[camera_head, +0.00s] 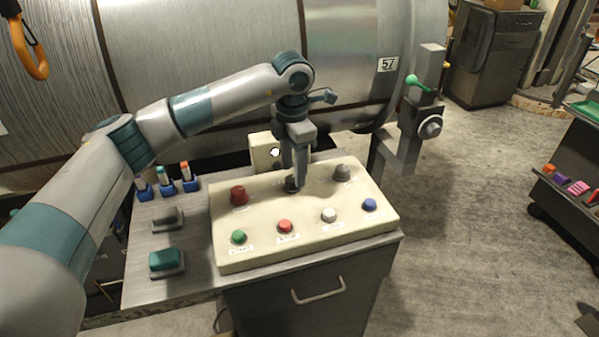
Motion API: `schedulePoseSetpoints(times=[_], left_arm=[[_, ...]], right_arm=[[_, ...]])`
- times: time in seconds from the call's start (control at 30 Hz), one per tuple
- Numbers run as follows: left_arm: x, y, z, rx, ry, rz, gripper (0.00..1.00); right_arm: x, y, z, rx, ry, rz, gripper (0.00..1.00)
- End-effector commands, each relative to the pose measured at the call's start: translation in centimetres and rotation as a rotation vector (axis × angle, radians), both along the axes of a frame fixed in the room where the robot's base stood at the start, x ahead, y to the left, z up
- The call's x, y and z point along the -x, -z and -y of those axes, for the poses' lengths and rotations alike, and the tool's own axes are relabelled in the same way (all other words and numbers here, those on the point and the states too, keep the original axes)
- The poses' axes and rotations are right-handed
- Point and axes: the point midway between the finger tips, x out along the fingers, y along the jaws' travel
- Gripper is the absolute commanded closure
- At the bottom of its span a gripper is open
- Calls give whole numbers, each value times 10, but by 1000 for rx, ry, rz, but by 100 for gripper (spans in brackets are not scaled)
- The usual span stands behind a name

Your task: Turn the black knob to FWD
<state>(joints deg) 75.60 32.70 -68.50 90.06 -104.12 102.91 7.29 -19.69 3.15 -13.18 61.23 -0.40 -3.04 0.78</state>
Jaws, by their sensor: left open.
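The cream control panel (262,218) sits on a metal cabinet in the middle of the head view. The black knob (291,184) is on the panel's back row, between a red button (238,195) and a grey knob (342,173). My left gripper (298,180) points down over the black knob and hides much of it. Its jaws are open, with the fingertips at the knob. I cannot tell whether they touch it. The knob's pointer and the FWD label cannot be read here. My right gripper is not in view.
The panel's front row has a green button (239,237), a red button (285,226), a white button (329,215) and a blue button (369,204). A large metal drum (200,50) stands behind. A grey column with a green handle (418,84) is at right.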

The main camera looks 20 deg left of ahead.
Motion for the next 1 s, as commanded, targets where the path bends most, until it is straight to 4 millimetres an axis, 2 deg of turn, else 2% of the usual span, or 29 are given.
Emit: schedulePoseSetpoints(times=[0.1, 0.7, 0.8, 1.0], left_arm=[[-1, -18, 2, 1, 1, 3, 53], [-2, -132, 12, -3, 6, 0, 53], [-2, -143, 12, -4, 7, 0, 53], [-2, -153, 14, -4, 7, -2, 53]], right_arm=[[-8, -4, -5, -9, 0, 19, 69], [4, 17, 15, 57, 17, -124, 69], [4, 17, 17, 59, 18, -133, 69], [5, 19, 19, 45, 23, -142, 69]])
